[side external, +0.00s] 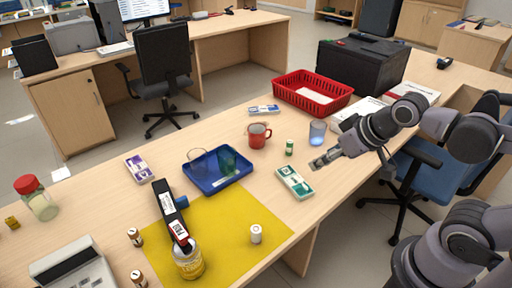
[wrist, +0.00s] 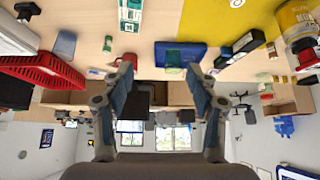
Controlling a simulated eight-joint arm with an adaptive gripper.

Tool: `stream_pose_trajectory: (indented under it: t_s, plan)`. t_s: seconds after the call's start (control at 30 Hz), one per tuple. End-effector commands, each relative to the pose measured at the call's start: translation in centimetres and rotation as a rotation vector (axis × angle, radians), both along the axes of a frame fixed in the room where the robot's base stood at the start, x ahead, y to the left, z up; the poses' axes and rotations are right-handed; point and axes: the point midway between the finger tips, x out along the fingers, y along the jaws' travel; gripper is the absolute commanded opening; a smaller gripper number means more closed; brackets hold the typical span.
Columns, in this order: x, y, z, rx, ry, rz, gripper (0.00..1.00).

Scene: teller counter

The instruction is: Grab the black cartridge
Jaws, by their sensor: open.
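The black cartridge (side external: 170,205) is a long black block with white labels, on the yellow mat (side external: 225,225) at the left of the side view. It also shows at the upper right of the wrist view (wrist: 241,46). Its near end, with a red-and-white label, is close to a yellow-labelled jar (side external: 189,262); I cannot tell if they touch. My gripper (side external: 318,163) is open and empty above the right part of the counter, well to the right of the cartridge. In the wrist view its two fingers (wrist: 160,72) are spread with nothing between them.
A blue tray (side external: 218,184) with a clear and a green cup stands between my gripper and the cartridge. A red mug (side external: 258,135), green-white box (side external: 295,182), small white bottle (side external: 256,233) and red basket (side external: 312,92) are around. Bare counter lies between the blue tray and green-white box.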

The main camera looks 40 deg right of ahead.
Motion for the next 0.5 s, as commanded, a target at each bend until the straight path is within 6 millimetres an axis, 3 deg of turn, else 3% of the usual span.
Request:
stream_pose_trajectory:
  t_s: [0.33, 0.5]
  plan:
    - [0.2, -0.2, 0.1, -0.011, 0.004, 0.007, 0.55]
    - [1.8, -1.9, 0.7, -0.12, 0.041, 0.09, 0.55]
